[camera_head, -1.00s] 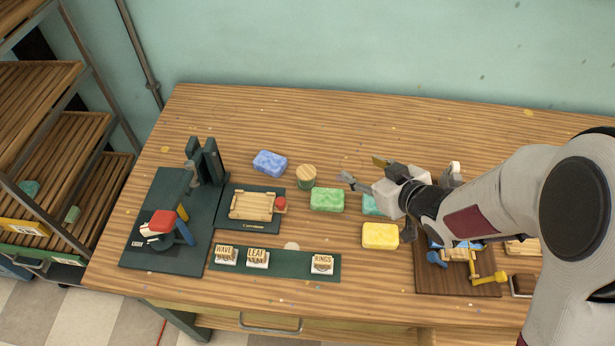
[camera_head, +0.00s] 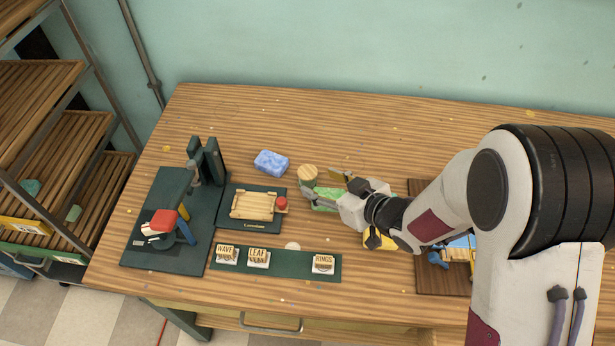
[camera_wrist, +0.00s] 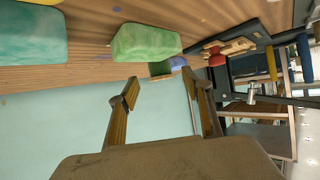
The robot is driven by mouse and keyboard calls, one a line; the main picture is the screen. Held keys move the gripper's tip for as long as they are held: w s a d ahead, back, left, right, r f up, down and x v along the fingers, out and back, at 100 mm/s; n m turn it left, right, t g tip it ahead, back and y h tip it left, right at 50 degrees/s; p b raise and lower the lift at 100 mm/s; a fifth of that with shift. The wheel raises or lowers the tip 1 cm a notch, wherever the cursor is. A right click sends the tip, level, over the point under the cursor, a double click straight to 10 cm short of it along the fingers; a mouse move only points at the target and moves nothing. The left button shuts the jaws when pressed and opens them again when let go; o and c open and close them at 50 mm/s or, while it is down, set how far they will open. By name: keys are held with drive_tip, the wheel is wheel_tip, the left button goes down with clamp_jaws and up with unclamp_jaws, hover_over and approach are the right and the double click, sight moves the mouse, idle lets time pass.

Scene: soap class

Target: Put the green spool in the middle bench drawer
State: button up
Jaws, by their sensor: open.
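The green spool (camera_head: 307,176) stands on the bench with its round wooden top up, right of the blue soap. Its side is partly hidden. In the wrist view the spool (camera_wrist: 160,69) shows beyond the green soap, in line with the gap between my fingers. My gripper (camera_head: 321,184) is open and empty, just right of the spool and over the green soap. Its two fingers also show in the wrist view (camera_wrist: 160,86), apart from the spool. A bench drawer (camera_head: 232,322) with a metal handle is at the front edge and looks shut; whether it is the middle one I cannot tell.
Green soap (camera_head: 326,206) lies under my gripper, and yellow soap (camera_head: 382,243) is partly hidden by my arm. Blue soap (camera_head: 271,163) is left of the spool. A wooden mould (camera_head: 252,205), a stamp strip (camera_head: 295,265) and a dark press (camera_head: 170,222) stand left. The back bench is clear.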

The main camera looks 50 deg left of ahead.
sight(313, 179)
drive_tip(key=shift+x, duration=0.85)
drive_tip(key=shift+f, duration=0.1)
drive_tip(key=shift+x, duration=2.55)
drive_tip(key=c, duration=1.3)
drive_tip(key=shift+r, duration=5.1)
